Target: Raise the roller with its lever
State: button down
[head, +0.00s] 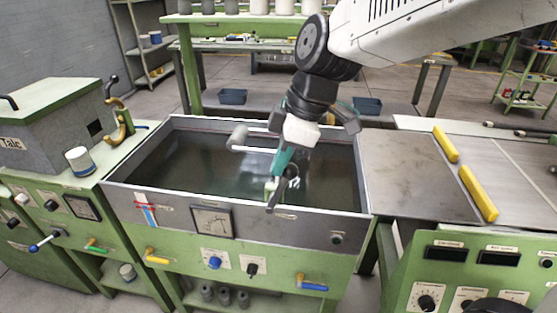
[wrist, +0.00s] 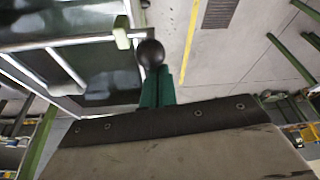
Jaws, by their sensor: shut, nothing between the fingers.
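The roller (head: 237,135) is a pale cylinder on a light rod, over the far middle part of the dark water tank (head: 170,205). In the wrist view a short pale cylinder (wrist: 121,33), seemingly the roller, sits on a light bar. A black ball knob (wrist: 150,53), likely the lever's end, lies just past my fingertips in line with them. I cannot tell if they touch. My gripper (head: 275,180) points down over the tank, right of the roller, with its teal fingers together and empty. It also shows in the wrist view (wrist: 157,72). The lever's shaft is not clear.
A green machine with a grey box (head: 55,125) and a yellow hook stands left. A metal table (head: 410,170) with yellow bars is right. Gauge, knobs and coloured handles line the tank's front.

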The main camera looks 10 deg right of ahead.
jog(key=a+v, duration=0.2)
jog(key=v, duration=0.7)
jog(key=shift+r, duration=0.45)
jog(key=shift+s+d, duration=0.1)
jog(key=s+d+f+m+h, duration=0.1)
jog(key=s+d+f+m, duration=0.2)
jog(key=s+d+m, duration=0.2)
jog(key=s+d+f+m+h, duration=0.1)
jog(key=s+d+f+m, duration=0.1)
jog(key=s+d+m, duration=0.3)
jog(key=s+d+f+m+t+h, duration=0.1)
jog(key=s+d+f+m, duration=0.2)
jog(key=s+d+m, duration=0.2)
jog(key=d+m, duration=0.1)
jog(key=d, duration=0.2)
jog(key=shift+s+f+h, duration=0.25)
jog(key=shift+f+h, duration=0.05)
jog(key=shift+h, duration=0.1)
jog(key=shift+a, duration=0.1)
dwell(0.4)
